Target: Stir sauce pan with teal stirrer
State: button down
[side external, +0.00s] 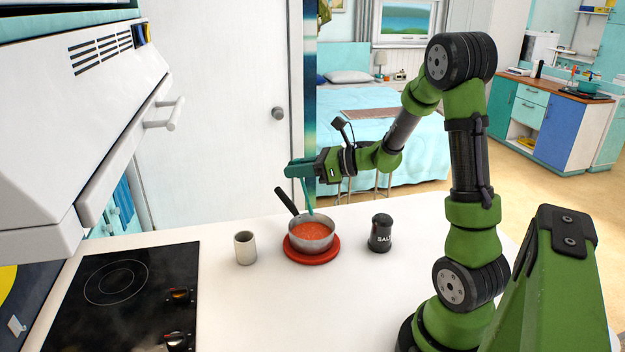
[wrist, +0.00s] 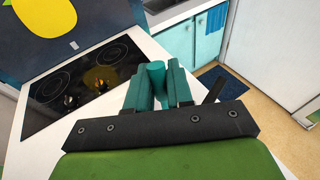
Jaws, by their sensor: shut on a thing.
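The sauce pan (side external: 310,245) is a small metal pan of orange-red sauce (side external: 310,231), with its black handle pointing to the back left. It stands upright on a round red trivet (side external: 318,259). My gripper (side external: 297,170) is above the pan's far side, its teal fingers shut on the teal stirrer (side external: 309,200). The stirrer hangs down, its lower end by the pan's far rim; I cannot tell whether it touches the sauce. In the wrist view the stirrer (wrist: 156,82) shows between the fingers (wrist: 157,88). My gripper hides most of the pan there; the dark handle (wrist: 214,90) shows.
A light cup (side external: 245,248) stands left of the pan, and a black salt shaker (side external: 380,234) stands to its right. A black cooktop (side external: 120,297) lies at the left, under a white range hood (side external: 90,110). The counter in front of the pan is clear.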

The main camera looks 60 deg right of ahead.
notch_tip(320, 180, down, 7)
jog(key=shift+s, duration=0.15)
dwell(0.5)
jog(key=shift+d, duration=0.15)
